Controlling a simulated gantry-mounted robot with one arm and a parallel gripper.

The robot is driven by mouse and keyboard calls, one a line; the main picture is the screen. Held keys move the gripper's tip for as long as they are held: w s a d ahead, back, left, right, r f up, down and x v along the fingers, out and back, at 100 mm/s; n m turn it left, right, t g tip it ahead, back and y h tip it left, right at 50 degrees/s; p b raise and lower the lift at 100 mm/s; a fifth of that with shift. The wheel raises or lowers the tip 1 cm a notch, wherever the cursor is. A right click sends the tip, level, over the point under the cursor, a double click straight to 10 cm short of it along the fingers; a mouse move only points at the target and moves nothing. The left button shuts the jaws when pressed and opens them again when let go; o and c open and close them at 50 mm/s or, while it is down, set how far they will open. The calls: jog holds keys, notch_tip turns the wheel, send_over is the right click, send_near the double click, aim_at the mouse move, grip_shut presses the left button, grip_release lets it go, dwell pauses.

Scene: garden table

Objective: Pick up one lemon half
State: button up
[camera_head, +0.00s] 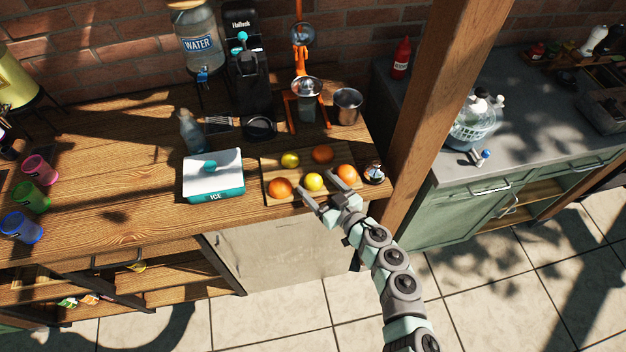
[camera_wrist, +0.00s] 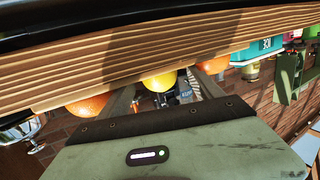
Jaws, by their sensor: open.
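Two yellow fruits lie on a wooden board (camera_head: 270,198) in the head view: one at the front (camera_head: 313,182), between two oranges, and one at the back left (camera_head: 290,160). Both look round and lemon-coloured; whether they are halves is too small to tell. My gripper (camera_head: 317,183) is open at the board's front edge, with its fingers on either side of the front yellow fruit. In the wrist view that fruit (camera_wrist: 158,82) shows between the spread fingers of my gripper (camera_wrist: 165,90), apart from the palm. Nothing is held.
Oranges flank the front fruit at left (camera_head: 280,188) and right (camera_head: 346,172); another orange (camera_head: 323,154) lies behind. An ice box (camera_head: 213,176) stands left of the board. A juicer (camera_head: 303,98) and a metal cup (camera_head: 348,106) stand behind. A wooden post (camera_head: 432,90) rises at right.

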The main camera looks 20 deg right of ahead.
jog(key=shift+c, duration=0.3)
jog(key=c, duration=1.4)
jog(key=shift+r, duration=0.1)
